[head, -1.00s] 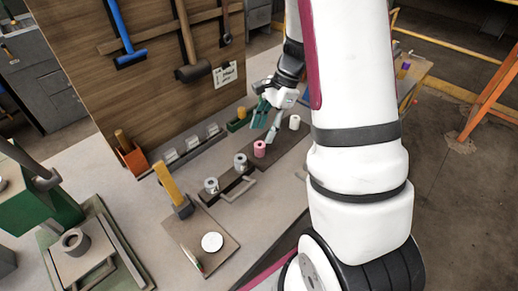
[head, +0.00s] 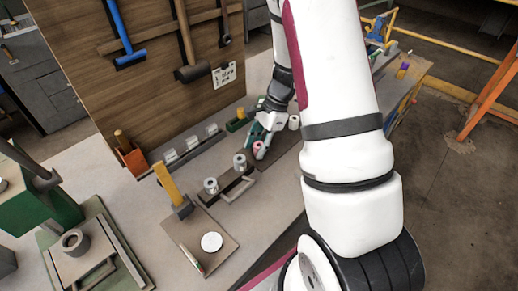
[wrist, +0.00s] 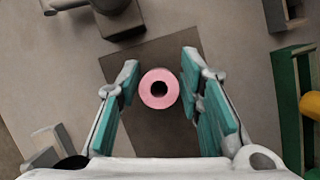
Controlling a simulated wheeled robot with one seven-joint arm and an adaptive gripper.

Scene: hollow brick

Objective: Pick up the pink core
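The pink core (wrist: 147,96) is a short hollow cylinder, seen from above in the wrist view with its dark hole showing. It stands on a dark flat mat (wrist: 150,47). My gripper (wrist: 158,75) is open, with one teal-padded finger on each side of the core and a gap on both sides. In the head view the pink core (head: 258,147) is partly hidden by my gripper (head: 259,143), which is down around it.
Two grey cores (head: 210,185) stand in a row nearer the front, beside a metal handle (head: 237,191). A white core (head: 294,122) stands just behind my gripper.

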